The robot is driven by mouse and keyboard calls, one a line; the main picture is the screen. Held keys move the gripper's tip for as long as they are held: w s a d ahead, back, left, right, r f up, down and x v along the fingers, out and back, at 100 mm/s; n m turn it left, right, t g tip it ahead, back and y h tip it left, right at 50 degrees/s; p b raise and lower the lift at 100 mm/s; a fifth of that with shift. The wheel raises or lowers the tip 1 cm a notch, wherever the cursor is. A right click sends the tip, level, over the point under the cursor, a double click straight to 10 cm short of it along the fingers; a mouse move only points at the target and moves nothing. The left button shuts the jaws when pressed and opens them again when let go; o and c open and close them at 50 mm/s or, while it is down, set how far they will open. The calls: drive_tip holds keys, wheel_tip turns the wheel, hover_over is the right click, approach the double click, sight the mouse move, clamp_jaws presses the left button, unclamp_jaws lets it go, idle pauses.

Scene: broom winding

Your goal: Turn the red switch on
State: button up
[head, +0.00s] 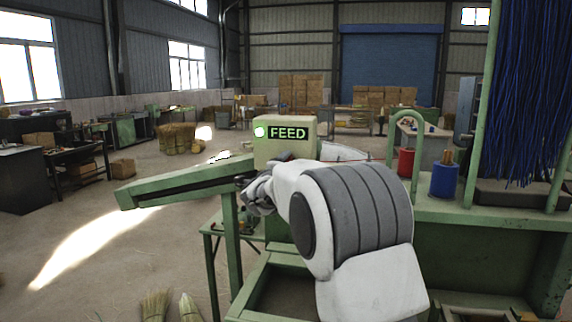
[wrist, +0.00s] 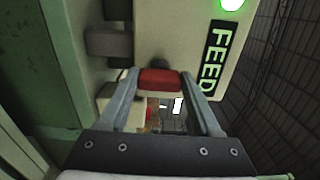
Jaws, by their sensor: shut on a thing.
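The red switch (wrist: 160,79) sits on the pale FEED box (wrist: 165,40), whose green lamp (wrist: 232,4) is lit. In the wrist view my gripper (wrist: 161,84) has one finger on each side of the red switch and is shut on it. In the head view my gripper (head: 246,184) is low at the left front of the FEED box (head: 302,150); my arm hides the switch there. The lit green lamp (head: 259,132) shows beside the FEED label.
A dark grey block (wrist: 108,41) sticks out near the switch. A green sloping beam (head: 140,190) runs left of the box. To the right, a red spool (head: 405,162) and a blue spool (head: 444,181) stand on the green bench (head: 480,212).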

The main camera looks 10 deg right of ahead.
drive_tip(key=shift+n, duration=0.3)
drive_tip(key=o, duration=1.4)
drive_tip(key=b+v, duration=0.3)
drive_tip(key=v, duration=1.4)
drive_tip(key=shift+s+a, duration=0.1)
drive_tip(key=shift+s, duration=0.1)
